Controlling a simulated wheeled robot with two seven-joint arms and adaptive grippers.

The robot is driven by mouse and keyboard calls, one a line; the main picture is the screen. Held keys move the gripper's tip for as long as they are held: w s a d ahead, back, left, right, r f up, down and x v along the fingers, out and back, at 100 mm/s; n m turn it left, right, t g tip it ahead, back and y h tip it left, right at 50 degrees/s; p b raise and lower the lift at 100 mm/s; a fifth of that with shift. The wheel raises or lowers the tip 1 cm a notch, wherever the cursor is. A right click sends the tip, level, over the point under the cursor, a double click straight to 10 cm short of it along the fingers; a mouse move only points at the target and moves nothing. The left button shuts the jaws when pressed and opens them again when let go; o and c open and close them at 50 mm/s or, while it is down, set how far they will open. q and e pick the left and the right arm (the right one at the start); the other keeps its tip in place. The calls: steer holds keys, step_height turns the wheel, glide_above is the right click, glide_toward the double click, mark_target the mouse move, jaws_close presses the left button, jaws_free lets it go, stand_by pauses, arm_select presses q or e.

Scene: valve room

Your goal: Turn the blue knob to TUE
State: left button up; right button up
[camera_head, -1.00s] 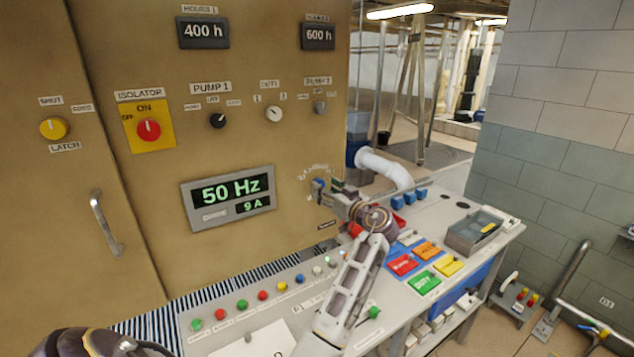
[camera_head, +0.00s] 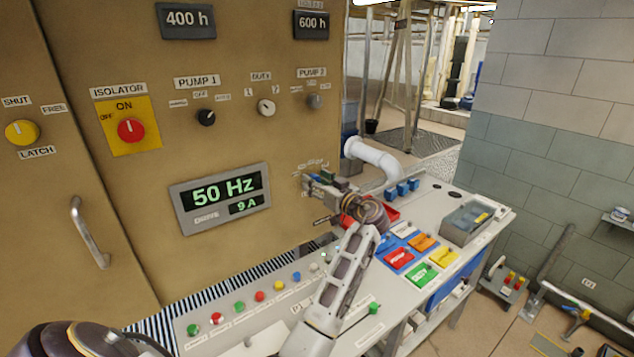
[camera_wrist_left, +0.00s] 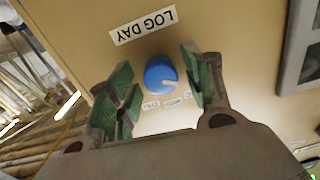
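The blue knob (camera_wrist_left: 160,73) is on the tan cabinet face in the left wrist view, under an upside-down LOG DAY label (camera_wrist_left: 143,25). A pale pointer mark on it faces the picture's lower right. Small day labels (camera_wrist_left: 171,104) sit beside it, too small to read. My left gripper (camera_wrist_left: 157,84) is open, with green-padded fingers on either side of the knob. I cannot tell whether they touch it. My right gripper is not in view.
A sloped console (camera_head: 240,318) with several coloured buttons runs below the cabinet. Coloured cards (camera_head: 422,276) and a grey tray (camera_head: 468,226) lie on the bench to the right. The cabinet also carries a 50 Hz display (camera_head: 222,197) and a black PUMP 1 knob (camera_head: 206,117).

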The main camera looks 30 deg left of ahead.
arm_select(q)
steer(key=c, duration=0.8)
steer(key=shift+m+b, duration=0.55)
steer(key=shift+m, duration=2.45)
steer(key=shift+c, duration=0.2)
steer(key=o, duration=1)
steer(key=shift+o, duration=0.2)
steer(key=v, duration=0.7)
steer(key=shift+d, duration=0.2)
steer(key=shift+s+f, duration=0.1)
steer(key=shift+f, duration=0.05)
